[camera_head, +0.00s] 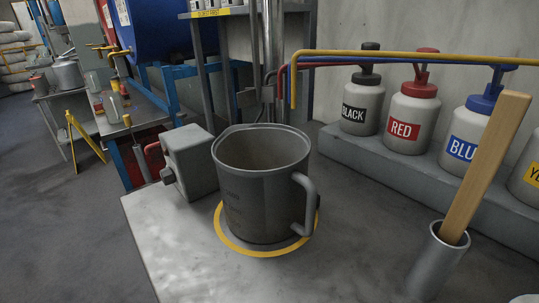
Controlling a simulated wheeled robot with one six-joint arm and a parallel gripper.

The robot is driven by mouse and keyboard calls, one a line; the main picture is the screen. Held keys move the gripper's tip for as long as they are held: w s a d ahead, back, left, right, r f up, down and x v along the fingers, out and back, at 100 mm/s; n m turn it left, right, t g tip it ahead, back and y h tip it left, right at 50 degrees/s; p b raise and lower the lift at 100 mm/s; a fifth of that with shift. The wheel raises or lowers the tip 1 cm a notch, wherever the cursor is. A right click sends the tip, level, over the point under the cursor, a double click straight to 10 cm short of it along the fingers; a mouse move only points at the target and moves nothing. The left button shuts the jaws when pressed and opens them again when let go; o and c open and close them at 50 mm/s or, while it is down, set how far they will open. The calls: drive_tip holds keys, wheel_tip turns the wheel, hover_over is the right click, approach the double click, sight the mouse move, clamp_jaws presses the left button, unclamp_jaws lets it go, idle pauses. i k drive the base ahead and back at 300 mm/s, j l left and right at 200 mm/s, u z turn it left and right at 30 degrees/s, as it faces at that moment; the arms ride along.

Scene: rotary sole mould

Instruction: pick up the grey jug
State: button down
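The grey jug (262,190) stands upright near the middle of the view, on a yellow-ringed spot (238,247) on a grey worktop. It is open at the top, and the inside that shows looks empty. Its handle (306,204) points to the right and towards the camera. My gripper does not show in this view, so its position relative to the jug cannot be seen.
A grey box (189,161) stands close left of the jug. Coloured pipes (400,56) run above and behind it. Bottles labelled BLACK (361,105), RED (412,119) and BLUE (470,136) stand on a ledge. A wooden stick (487,165) leans in a metal cup (436,262). The front-left worktop is clear.

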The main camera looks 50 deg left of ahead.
sight(264, 184)
drive_tip(key=k+j+u, duration=0.25)
drive_tip(key=k+j, duration=0.15)
drive_tip(key=k+j+u, duration=0.25)
drive_tip(key=k+j, duration=0.2)
